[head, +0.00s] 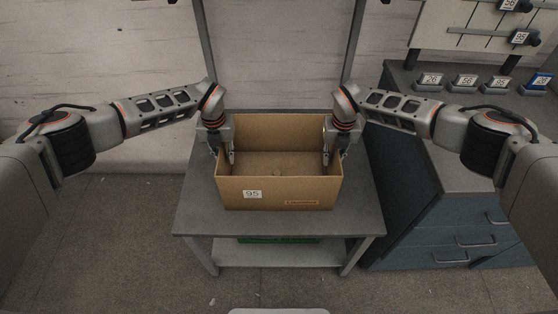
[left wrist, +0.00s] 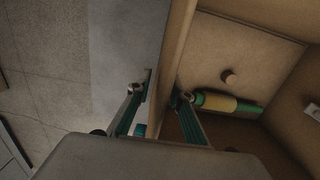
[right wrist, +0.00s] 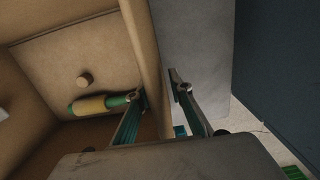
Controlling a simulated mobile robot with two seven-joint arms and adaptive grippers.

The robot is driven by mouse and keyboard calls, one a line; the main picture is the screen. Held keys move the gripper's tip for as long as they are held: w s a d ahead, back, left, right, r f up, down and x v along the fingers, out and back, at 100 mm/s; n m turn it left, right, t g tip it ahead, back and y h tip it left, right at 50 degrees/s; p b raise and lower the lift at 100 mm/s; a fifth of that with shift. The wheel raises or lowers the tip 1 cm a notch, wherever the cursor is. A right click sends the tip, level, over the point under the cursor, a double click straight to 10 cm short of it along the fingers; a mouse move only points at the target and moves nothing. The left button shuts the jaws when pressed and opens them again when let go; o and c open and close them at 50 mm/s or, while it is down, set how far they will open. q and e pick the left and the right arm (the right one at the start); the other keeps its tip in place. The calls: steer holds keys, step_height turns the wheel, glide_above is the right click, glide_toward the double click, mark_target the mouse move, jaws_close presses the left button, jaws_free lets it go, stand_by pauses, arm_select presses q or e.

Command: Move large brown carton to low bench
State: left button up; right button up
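The large brown carton (head: 280,192), open at the top and labelled 95, stands upright on a grey table (head: 205,222). My left gripper (head: 224,158) is at its left wall, with one finger inside and one outside. My right gripper (head: 334,158) straddles the right wall in the same way. In both wrist views the fingers are apart, with a gap between the outer finger and the wall. Inside the carton, a green and yellow cylinder (left wrist: 225,103) and a small round knob (left wrist: 229,76) show. I cannot tell which surface is the low bench.
A lower shelf (head: 275,255) under the table holds something green (head: 278,240). A blue drawer cabinet (head: 430,232) stands close on the right, with several numbered blocks on top. Grey posts rise behind the carton. The floor (head: 110,235) at left is clear.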

arm_select(q)
steer(key=shift+r, duration=0.1)
steer(key=r, duration=1.1)
steer(key=shift+s+r, duration=0.3)
steer(key=shift+r, duration=0.05)
arm_select(e)
steer(key=shift+r, duration=0.1)
steer(key=r, duration=1.1)
steer(key=shift+s+r, duration=0.3)
steer(key=shift+r, duration=0.1)
